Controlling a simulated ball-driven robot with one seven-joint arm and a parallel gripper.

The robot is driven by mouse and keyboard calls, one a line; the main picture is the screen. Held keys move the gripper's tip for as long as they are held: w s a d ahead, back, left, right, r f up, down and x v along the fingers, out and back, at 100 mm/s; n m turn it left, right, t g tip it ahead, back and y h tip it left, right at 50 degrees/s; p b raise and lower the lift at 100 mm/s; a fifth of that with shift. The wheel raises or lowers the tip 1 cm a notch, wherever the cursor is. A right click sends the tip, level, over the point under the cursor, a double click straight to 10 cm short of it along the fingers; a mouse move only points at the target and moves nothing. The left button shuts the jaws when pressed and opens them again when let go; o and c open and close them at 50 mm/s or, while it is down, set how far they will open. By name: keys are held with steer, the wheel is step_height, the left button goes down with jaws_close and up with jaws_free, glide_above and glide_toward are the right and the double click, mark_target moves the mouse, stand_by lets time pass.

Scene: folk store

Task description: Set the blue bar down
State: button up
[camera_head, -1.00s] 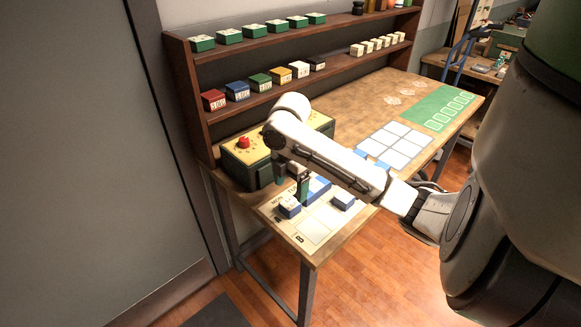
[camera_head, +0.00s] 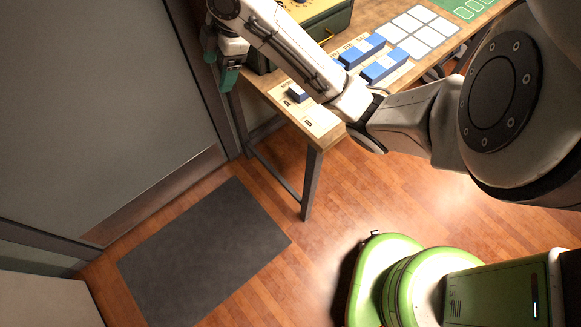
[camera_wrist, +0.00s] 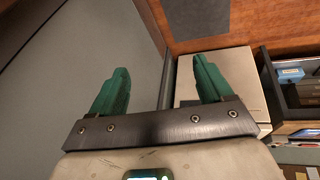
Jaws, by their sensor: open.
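Two long blue bars with pale parts, a rear one (camera_head: 362,50) and a front one (camera_head: 385,66), lie side by side on the table in the head view. My gripper (camera_head: 220,65) is left of the table, in front of the grey door, away from the bars. In the wrist view, its green fingers (camera_wrist: 160,85) are wide apart with nothing between them.
The wooden table (camera_head: 270,80) carries a green box (camera_head: 315,18) at the back and a white grid (camera_head: 420,30) at right. A dark floor mat (camera_head: 205,255) lies before the door (camera_head: 90,100). A small blue item (camera_wrist: 290,73) sits in a dark compartment in the wrist view.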

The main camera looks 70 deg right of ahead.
steer(key=w+a+f+m+t+y, duration=0.1)
steer(key=w+a+f+m+y, duration=0.15)
steer(key=a, duration=0.85)
steer(key=s+a+f+m, duration=0.4)
steer(key=s+a+f, duration=0.1)
steer(key=a+f, duration=0.2)
steer(key=s+d+f+m+g+h, duration=0.1)
steer(key=s+f+m+g+h, duration=0.1)
steer(key=s+f, duration=0.3)
steer(key=s+d+f+m+g+h, duration=0.1)
steer(key=s+f, duration=0.4)
steer(key=s, duration=0.8)
steer(key=shift+s+m+g+h, duration=0.3)
steer(key=shift+m+g+h, duration=0.2)
steer(key=shift+g, duration=0.2)
